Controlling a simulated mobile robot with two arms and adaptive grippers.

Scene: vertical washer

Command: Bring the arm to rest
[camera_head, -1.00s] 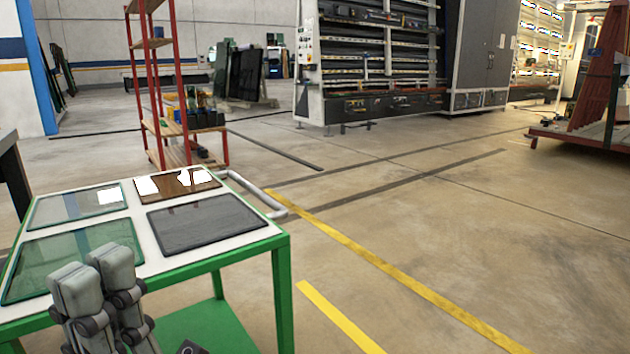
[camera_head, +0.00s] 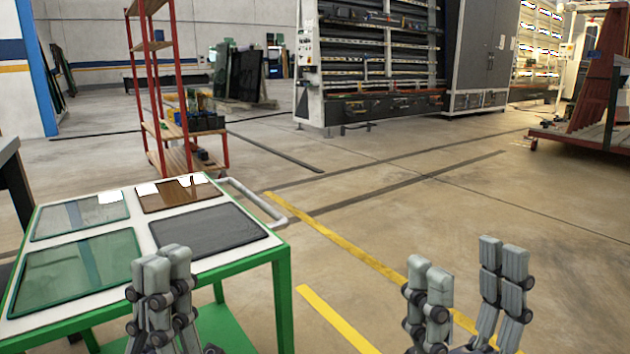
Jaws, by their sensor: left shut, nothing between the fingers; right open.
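My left gripper (camera_head: 163,265) stands upright at the bottom left, in front of the near edge of the green cart in the picture. Its grey fingers are together with nothing between them. My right gripper (camera_head: 459,268) stands upright at the bottom, right of centre, over the bare floor. Its fingers are spread wide apart and the space between them is empty. Only the grippers show; most of both arms is out of the frame.
A green cart (camera_head: 283,300) with a white top carries glass panes: a greenish one (camera_head: 75,270), a clear one (camera_head: 80,216), a brown one (camera_head: 180,194) and a dark one (camera_head: 208,228). A red shelf rack (camera_head: 160,85) stands behind. Open floor (camera_head: 400,210) lies to the right.

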